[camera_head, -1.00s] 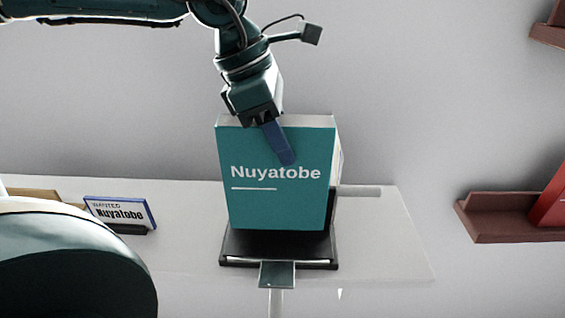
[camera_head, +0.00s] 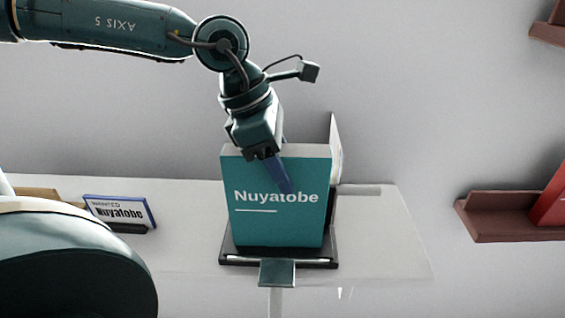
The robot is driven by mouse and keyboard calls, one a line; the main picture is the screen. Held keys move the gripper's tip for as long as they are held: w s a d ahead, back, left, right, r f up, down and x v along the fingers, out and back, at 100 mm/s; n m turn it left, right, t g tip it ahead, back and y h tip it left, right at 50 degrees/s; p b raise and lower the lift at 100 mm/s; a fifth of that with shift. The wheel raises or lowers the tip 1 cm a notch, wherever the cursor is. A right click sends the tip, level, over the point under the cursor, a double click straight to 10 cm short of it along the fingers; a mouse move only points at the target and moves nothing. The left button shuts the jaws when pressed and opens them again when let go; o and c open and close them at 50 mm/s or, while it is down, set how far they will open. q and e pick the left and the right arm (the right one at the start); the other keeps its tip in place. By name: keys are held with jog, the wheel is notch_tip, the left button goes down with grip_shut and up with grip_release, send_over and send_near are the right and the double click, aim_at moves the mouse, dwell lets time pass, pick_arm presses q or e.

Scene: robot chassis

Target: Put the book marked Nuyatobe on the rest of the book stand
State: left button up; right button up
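The teal book marked Nuyatobe (camera_head: 277,222) is upright on or just above the black rest of the book stand (camera_head: 230,257), its cover facing me. I cannot tell for certain whether its lower edge touches the rest. The stand's back plate (camera_head: 336,150) shows behind the book at its right. My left gripper (camera_head: 279,172) comes from above, with one blue finger across the front cover near the title. The other finger is hidden behind the book, and the gripper appears shut on it. My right gripper is not in view.
The stand is on a white table (camera_head: 390,240). A small sign reading "WANTED Nuyatobe" (camera_head: 120,212) is at the left. A brown wall shelf (camera_head: 490,222) with a red book (camera_head: 552,205) is at the right. The tabletop right of the stand is clear.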

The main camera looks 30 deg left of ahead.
pick_arm(q)
jog(key=shift+o, duration=1)
jog(key=v, duration=1.2)
jog(key=shift+d+r, duration=0.1)
jog(key=shift+r, duration=0.1)
